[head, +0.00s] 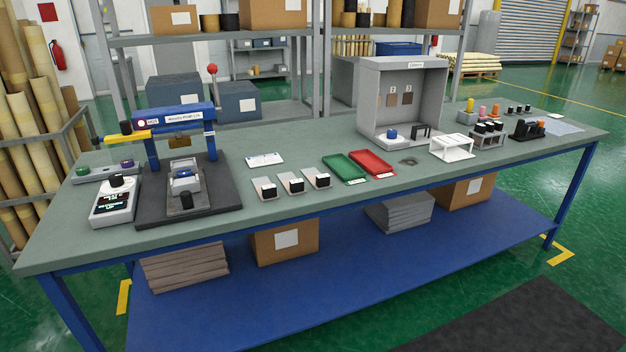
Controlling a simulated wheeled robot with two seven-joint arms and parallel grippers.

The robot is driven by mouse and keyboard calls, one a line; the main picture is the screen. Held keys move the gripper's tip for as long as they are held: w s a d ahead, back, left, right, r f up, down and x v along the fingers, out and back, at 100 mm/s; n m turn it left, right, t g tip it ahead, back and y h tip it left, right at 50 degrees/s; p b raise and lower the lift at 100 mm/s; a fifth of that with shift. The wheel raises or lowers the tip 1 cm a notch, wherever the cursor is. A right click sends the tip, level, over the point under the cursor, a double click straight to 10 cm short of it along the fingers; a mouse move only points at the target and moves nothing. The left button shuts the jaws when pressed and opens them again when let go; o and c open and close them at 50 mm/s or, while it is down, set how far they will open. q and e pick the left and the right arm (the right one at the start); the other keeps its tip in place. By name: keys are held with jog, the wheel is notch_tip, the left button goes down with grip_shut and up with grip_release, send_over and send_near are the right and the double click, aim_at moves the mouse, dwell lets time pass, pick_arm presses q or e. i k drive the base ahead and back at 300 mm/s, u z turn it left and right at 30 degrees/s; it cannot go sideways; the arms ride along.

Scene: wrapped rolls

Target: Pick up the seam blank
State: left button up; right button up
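Neither of my grippers shows in the head view. No part is labelled as the seam blank, and I cannot tell for sure which one it is. Three small light plates with dark blocks on them, a left one (264,188), a middle one (291,183) and a right one (316,178), lie in a row near the front middle of the bench (235,222). A blue-framed press (181,119) stands at the left, with a metal fixture (184,183) on its dark base.
A digital device (114,204) stands left of the press. A green tray (343,167) and red tray (372,162) lie mid-bench, before a grey booth (400,100). A white stand (452,146) and racks (487,137) are at right. The front bench strip is clear.

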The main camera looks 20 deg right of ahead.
aim_at(267, 190)
jog(key=z, duration=0.05)
jog(key=i, duration=1.3)
jog(key=u, duration=0.7)
